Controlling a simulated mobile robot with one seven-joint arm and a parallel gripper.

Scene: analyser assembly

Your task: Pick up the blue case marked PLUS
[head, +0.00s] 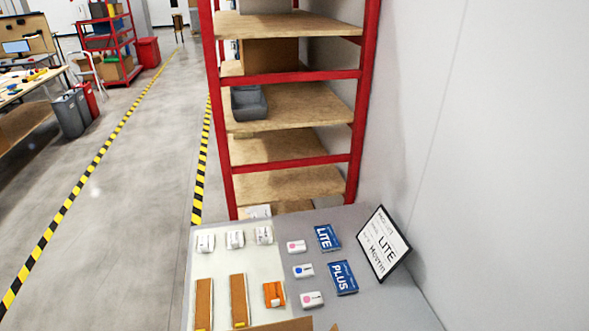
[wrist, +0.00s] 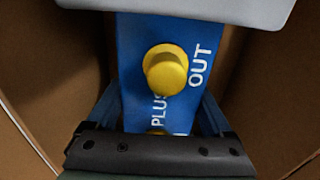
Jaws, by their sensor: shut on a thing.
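In the wrist view a blue case (wrist: 131,55) with white lettering PLUS and OUT fills the middle. A round yellow knob (wrist: 165,70) stands out from its face, and a second yellow piece shows partly at its lower end. My gripper (wrist: 161,102) is shut on this case, with one finger along each side. The dark gripper body covers the case's lower end. Neither my gripper nor this case can be made out in the head view. There, a flat blue panel marked PLUS (head: 343,278) lies on the table.
Brown walls (wrist: 265,80) flank the case closely, and a light grey part (wrist: 190,8) covers its top. In the head view the table (head: 375,305) holds a blue LITE panel (head: 327,238), several small white devices and a tilted sign (head: 384,243). A red-framed shelf (head: 290,180) stands behind.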

